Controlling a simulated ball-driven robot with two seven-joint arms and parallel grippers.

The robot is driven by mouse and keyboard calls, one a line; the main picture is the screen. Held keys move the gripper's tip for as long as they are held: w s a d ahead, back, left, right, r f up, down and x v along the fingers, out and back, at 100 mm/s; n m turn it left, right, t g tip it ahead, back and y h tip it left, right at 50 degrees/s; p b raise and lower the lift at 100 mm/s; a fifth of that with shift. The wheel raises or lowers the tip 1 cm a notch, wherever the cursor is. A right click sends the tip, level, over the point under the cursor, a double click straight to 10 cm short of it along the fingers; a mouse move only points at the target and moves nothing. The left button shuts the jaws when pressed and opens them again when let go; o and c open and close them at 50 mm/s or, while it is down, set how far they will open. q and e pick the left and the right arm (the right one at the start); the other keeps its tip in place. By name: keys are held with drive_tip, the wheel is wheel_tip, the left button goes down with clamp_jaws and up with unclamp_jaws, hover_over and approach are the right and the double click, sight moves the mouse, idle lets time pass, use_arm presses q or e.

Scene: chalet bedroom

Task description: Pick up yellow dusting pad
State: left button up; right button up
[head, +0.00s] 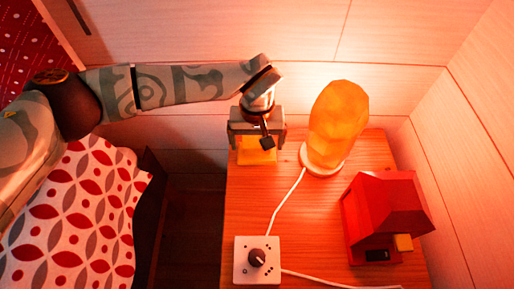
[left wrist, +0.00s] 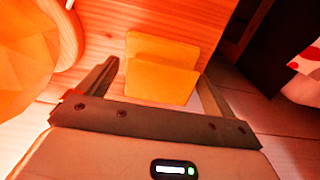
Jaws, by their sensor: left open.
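The yellow dusting pad (head: 257,157) lies at the back left of the wooden bedside table, below my left gripper. My left gripper (head: 257,146) is open and points down over the pad, hiding part of it in the head view. In the left wrist view the pad (left wrist: 158,83) shows as a folded yellow block between the two spread fingers of the gripper (left wrist: 158,72). I cannot tell exactly how high the fingers are above the tabletop. My right gripper is not in view.
A glowing orange lamp (head: 339,120) stands just right of the pad on the table (head: 315,215). A red house-shaped box (head: 385,215) is at the right. A white dimmer box (head: 257,260) with a cord is at the front. A patterned bed (head: 75,215) is at the left.

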sight(257, 141)
use_arm(q)
drive_tip(key=shift+f, duration=0.2)
drive_tip(key=c, duration=1.1)
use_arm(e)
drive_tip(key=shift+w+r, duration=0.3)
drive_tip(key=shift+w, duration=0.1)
use_arm(q)
drive_tip(key=shift+r, duration=0.1)
